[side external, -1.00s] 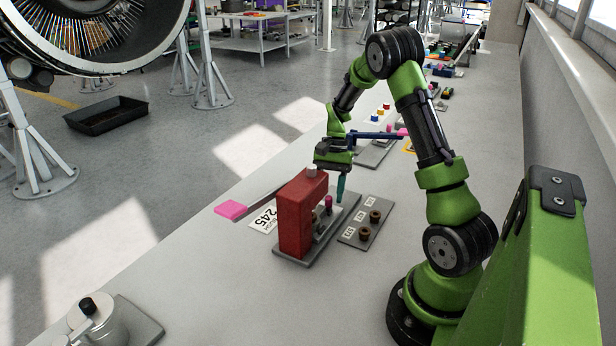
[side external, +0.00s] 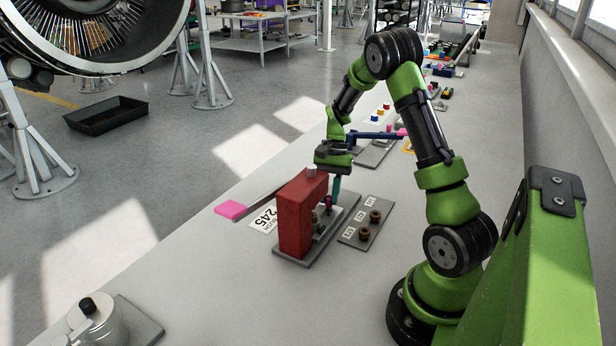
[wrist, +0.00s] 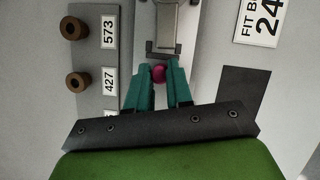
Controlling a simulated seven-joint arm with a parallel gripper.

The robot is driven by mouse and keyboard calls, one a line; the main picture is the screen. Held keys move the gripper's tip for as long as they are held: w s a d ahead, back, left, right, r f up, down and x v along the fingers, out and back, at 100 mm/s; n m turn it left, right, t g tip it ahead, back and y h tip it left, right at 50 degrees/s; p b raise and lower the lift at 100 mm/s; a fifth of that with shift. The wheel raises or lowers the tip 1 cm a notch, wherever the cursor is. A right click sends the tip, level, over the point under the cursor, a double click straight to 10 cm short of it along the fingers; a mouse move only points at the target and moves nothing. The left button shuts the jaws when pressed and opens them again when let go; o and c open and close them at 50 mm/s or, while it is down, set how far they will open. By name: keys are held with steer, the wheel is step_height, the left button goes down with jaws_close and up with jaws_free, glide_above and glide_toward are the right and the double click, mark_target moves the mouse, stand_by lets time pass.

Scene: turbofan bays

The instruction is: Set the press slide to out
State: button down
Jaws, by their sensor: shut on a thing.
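My gripper (side external: 334,197) points down at the slide behind the press. In the wrist view its teal fingertips (wrist: 159,76) are close together on both sides of the knob, shut on it. The press body partly hides the slide in the side view.
A grey plate with brown bushings (side external: 375,216) and number labels lies right of the press. A label card (side external: 268,220) lies on its left. Another fixture with a blue lever (side external: 376,135) stands behind my gripper.

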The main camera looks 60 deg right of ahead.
steer(key=d, duration=1.2)
steer(key=shift+d, duration=0.1)
steer(key=c, duration=1)
jaws_free()
steer(key=v, duration=1.6)
steer(key=shift+r, duration=0.45)
